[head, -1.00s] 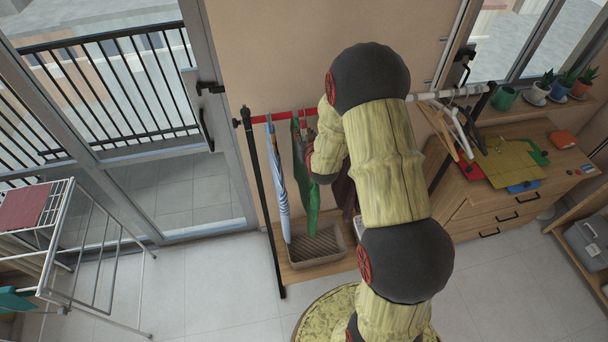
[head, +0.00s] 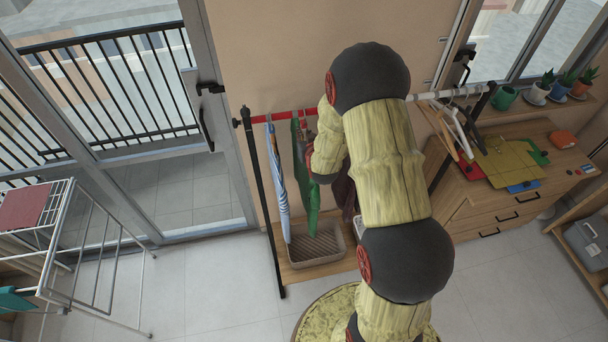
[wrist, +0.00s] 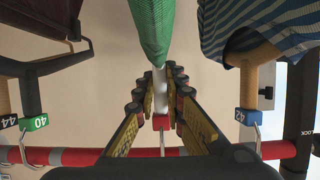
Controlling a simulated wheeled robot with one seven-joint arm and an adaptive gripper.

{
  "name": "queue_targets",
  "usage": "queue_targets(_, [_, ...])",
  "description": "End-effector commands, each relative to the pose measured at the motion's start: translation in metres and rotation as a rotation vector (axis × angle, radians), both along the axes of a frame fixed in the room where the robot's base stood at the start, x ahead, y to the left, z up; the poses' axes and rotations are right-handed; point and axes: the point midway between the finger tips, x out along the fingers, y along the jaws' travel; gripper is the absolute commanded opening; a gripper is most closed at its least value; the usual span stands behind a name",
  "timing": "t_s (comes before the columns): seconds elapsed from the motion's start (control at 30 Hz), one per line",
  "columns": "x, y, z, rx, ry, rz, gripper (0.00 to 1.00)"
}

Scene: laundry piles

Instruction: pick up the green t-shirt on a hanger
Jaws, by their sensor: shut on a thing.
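The green t-shirt (head: 309,185) hangs edge-on from the red part of the clothes rail, to the right of a blue-and-white striped garment. It shows at the top middle of the wrist view (wrist: 152,28). My gripper (wrist: 160,75) is shut on the white neck of its hanger (wrist: 160,92), just beside the shirt's collar. The hanger has a red tag, and its hook appears to be still at the rail. In the head view my arm hides most of the gripper.
The red rail (wrist: 70,156) runs close to my fingers. A striped garment (wrist: 262,28) and a dark garment (wrist: 38,30) on hangers flank the gripper closely. A woven basket (head: 318,248) stands below. A wooden dresser (head: 490,205) is at right, a white drying rack (head: 60,225) at left.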

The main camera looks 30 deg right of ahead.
Motion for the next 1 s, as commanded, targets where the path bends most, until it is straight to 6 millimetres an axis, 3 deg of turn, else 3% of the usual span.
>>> queue_targets(0.53, [0.001,0.000,0.007,-0.001,-0.003,0.000,0.00])
queue_targets(0.83, [0.001,0.000,0.040,-0.003,-0.007,0.000,0.00])
queue_targets(1.0, [-0.035,0.010,0.035,-0.001,-0.002,0.000,0.00])
